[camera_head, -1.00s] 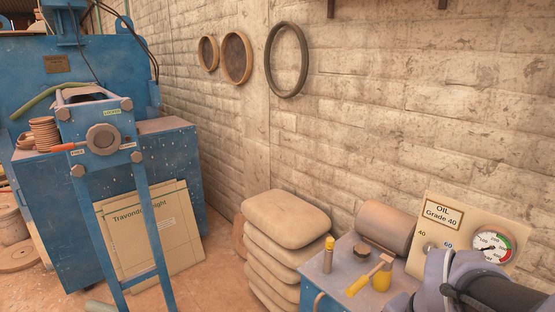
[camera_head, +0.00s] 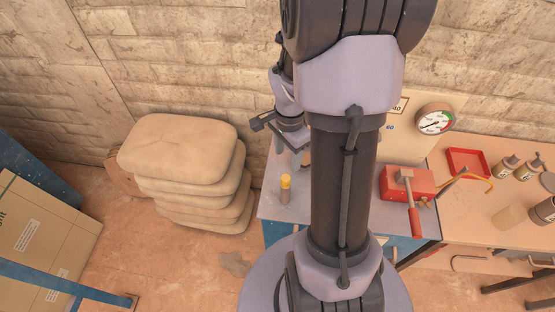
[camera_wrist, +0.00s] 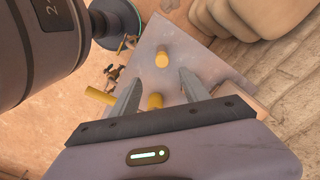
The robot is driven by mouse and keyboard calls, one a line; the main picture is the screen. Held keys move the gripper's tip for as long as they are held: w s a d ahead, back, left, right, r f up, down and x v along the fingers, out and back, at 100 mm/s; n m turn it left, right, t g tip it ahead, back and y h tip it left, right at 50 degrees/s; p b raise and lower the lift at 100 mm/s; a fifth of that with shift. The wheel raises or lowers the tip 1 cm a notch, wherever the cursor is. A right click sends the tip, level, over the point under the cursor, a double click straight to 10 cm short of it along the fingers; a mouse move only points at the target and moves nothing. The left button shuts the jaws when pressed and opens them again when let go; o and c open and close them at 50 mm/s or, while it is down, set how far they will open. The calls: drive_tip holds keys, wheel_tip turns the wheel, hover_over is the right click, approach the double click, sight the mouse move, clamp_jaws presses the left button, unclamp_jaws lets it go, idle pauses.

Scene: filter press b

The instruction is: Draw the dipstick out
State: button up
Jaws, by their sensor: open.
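My gripper (camera_head: 291,152) is open and points down over the blue cabinet's grey top, partly behind my arm. In the wrist view its two fingers (camera_wrist: 159,76) are apart with nothing clamped between them. A short post with a yellow cap (camera_head: 285,188) stands upright near the left of the top. The wrist view shows a yellow cylinder (camera_wrist: 162,58) beyond the fingertips, a round yellow end (camera_wrist: 155,101) between the fingers, and a yellow rod (camera_wrist: 98,95) outside the left finger. I cannot tell which yellow part is the dipstick.
The cabinet top (camera_head: 268,210) is partly hidden by my arm. Stacked sacks (camera_head: 180,150) stand to the left. A red box (camera_head: 395,183) with a hammer (camera_head: 411,200) lies to the right. A gauge (camera_head: 434,119) is on the oil panel behind. A red tray (camera_head: 466,162) sits on the bench.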

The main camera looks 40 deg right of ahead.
sight(285, 178)
drive_tip(key=f, duration=0.4)
drive_tip(key=f+b, duration=0.1)
drive_tip(key=f, duration=0.4)
drive_tip(key=f+b, duration=0.1)
drive_tip(key=f, duration=0.3)
drive_tip(key=shift+w+a+f, duration=0.1)
drive_tip(key=shift+w+f, duration=0.1)
drive_tip(key=shift+w, duration=0.05)
